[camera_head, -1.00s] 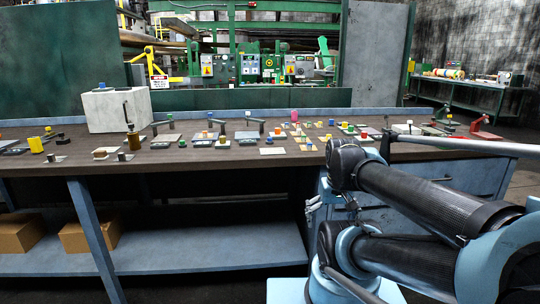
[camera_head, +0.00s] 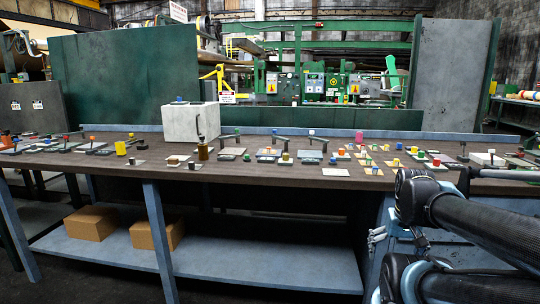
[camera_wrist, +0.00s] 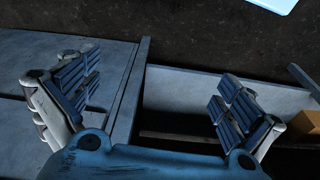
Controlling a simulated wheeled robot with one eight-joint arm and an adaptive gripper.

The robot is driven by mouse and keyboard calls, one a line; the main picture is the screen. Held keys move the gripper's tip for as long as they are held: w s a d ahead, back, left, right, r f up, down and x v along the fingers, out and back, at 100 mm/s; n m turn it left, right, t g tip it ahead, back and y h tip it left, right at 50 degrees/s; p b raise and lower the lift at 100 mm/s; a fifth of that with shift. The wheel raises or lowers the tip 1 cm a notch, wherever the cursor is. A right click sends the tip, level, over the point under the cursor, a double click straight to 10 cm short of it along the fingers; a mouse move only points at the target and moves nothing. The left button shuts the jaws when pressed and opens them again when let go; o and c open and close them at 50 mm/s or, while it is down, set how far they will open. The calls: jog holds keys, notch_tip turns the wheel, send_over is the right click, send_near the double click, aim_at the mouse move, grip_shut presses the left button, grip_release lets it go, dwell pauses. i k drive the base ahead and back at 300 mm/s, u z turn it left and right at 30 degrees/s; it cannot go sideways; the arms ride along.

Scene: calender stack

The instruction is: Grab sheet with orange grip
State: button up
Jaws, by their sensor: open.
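Many small sheets with coloured grips lie on the long dark workbench (camera_head: 110,163). No sheet shows in the wrist view.
A pale box (camera_head: 182,125) stands on the bench towards the back. Small blocks and bar-handled pieces crowd the bench top. Cardboard boxes (camera_head: 91,224) sit on the lower shelf (camera_head: 270,266). A raised blue rail (camera_head: 300,131) runs along the back edge.

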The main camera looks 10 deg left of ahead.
aim_at(268, 151)
jog(key=u, duration=2.15)
jog(key=k, duration=0.95)
jog(key=z, duration=1.25)
jog(key=i, duration=1)
jog(key=u, duration=0.05)
